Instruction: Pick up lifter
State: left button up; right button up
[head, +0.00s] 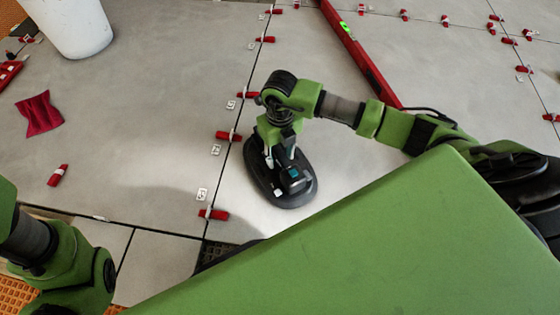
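The lifter (300,197), a black oval suction pad with a dark body and a small teal detail on top, rests flat on a large grey floor tile beside a tile joint. My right gripper (279,155) points down directly over the lifter, its fingers at the lifter's upper part. The gripper and wrist cover the handle, so I cannot tell whether the fingers are closed on it. My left arm shows at the lower left; its gripper is out of the picture.
Red levelling wedges (228,136) with white clips line the joint left of the lifter. A long red spirit level (360,58) lies behind my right arm. A white bucket (70,25), a dark red cloth (39,114) and a loose wedge (58,175) are at left.

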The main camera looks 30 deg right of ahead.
grip_shut()
jog(key=shift+w, duration=0.1)
jog(key=shift+r, duration=0.1)
